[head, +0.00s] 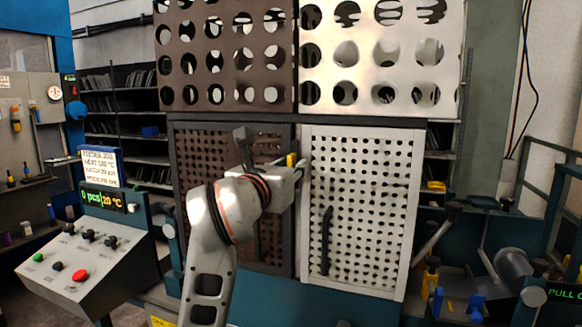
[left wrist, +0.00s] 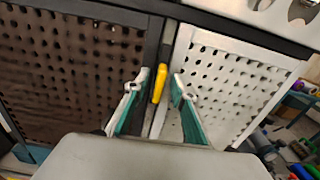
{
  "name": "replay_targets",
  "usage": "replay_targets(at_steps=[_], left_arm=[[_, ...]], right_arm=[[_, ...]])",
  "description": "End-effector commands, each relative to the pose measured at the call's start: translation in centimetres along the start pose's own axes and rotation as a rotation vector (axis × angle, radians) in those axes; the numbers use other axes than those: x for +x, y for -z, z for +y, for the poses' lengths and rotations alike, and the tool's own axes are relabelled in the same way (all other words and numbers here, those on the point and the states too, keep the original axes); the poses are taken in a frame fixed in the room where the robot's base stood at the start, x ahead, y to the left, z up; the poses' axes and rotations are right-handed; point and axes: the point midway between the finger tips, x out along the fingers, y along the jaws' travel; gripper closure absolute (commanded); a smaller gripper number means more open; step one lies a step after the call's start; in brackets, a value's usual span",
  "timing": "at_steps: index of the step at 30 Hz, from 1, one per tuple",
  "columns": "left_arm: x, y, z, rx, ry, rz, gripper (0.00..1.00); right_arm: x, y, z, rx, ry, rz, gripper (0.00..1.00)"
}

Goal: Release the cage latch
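The cage has a dark perforated panel (head: 215,150) on the left and a white perforated door (head: 370,190) with a black handle (head: 326,240) on the right. A yellow latch lever (head: 290,160) stands at the seam between them. It also shows in the left wrist view (left wrist: 159,83), upright and slightly tilted. My left gripper (head: 297,165) is at the seam in front of the latch. In the left wrist view its fingers (left wrist: 160,88) are apart, one on each side of the yellow lever, with gaps visible. My right gripper is not in view.
A control console (head: 95,250) with buttons and a display reading 20 °C stands at the left. Perforated panels (head: 380,50) rise above the doors. Machine parts with levers and blue and yellow pieces (head: 475,300) stand at the right.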

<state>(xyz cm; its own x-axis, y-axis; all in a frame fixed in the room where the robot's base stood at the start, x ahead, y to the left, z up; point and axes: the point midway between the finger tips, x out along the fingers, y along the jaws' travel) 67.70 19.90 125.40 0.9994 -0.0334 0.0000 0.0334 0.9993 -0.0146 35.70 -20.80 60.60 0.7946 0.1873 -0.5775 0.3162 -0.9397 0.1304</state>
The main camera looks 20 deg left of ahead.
Motion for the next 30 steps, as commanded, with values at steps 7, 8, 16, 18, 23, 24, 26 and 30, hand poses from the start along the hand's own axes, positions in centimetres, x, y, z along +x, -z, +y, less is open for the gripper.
replay_targets(at_steps=[7, 8, 16, 18, 23, 24, 26, 30], left_arm=[[-4.0, 0.0, 0.0, -0.001, 0.001, -0.002, 0.75], [-4.4, 0.0, 0.0, -0.002, 0.002, -0.001, 0.75], [-6.6, 0.0, 0.0, -0.002, 0.0, 0.0, 0.75], [-6.7, 0.0, 0.0, -0.002, 0.001, 0.0, 0.75], [-6.6, 0.0, 0.0, -0.001, 0.001, 0.001, 0.75], [-6.6, 0.0, 0.0, -0.001, 0.001, 0.001, 0.75], [-6.6, 0.0, 0.0, -0.002, 0.001, 0.001, 0.75], [-6.5, 0.2, 0.3, 0.001, -0.009, 0.001, 0.75]], right_arm=[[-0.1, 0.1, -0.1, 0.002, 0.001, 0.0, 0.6], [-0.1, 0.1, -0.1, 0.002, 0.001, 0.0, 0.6], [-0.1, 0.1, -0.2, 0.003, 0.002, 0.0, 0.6], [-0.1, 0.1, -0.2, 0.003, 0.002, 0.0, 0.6], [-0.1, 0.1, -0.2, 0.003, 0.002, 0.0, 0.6], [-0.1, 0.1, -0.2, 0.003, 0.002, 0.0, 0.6], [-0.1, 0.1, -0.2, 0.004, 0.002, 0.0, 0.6], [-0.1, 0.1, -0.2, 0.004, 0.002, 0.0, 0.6]])
